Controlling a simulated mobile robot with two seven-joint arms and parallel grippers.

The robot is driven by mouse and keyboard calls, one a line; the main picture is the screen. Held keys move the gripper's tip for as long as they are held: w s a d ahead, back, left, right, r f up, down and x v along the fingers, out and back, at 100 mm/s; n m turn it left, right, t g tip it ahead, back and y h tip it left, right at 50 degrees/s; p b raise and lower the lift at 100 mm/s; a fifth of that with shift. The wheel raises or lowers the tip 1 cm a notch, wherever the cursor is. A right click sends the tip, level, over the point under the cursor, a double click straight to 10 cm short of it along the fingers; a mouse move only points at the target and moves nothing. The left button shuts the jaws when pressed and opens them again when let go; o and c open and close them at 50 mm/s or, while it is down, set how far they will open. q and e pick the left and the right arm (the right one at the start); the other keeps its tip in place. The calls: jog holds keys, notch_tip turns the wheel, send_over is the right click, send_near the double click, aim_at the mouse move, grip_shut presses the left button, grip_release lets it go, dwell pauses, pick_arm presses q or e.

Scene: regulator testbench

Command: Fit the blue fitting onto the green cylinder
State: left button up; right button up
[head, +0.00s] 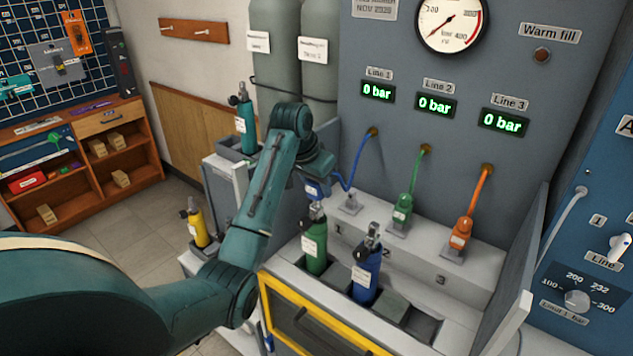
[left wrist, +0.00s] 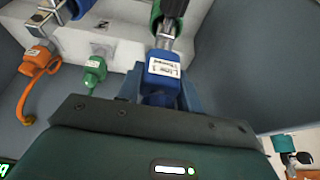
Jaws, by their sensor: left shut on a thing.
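My left gripper (head: 315,182) is shut on the blue fitting (head: 313,191), just above and behind the green cylinder's valve in the head view. The green cylinder (head: 314,254) stands upright in the left slot of the bench, with its valve on top. In the left wrist view the blue fitting (left wrist: 162,67) with a white label sits between the fingers, its far end close to the metal valve of the green cylinder (left wrist: 170,8). I cannot tell whether they touch. A blue hose runs from the fitting to the panel. My right gripper is not in view.
A blue cylinder (head: 366,278) stands right of the green one. The green fitting (head: 401,214) and orange fitting (head: 461,233) rest on holders along the ledge. A yellow-framed guard (head: 310,318) is in front. A grey panel (head: 435,70) with gauge and displays rises behind.

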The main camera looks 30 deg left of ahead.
pick_arm(q)
jog(key=shift+f, duration=1.35)
dwell(0.3)
jog(key=o, duration=1.2)
jog(key=shift+o, duration=0.2)
jog(key=v, duration=1.3)
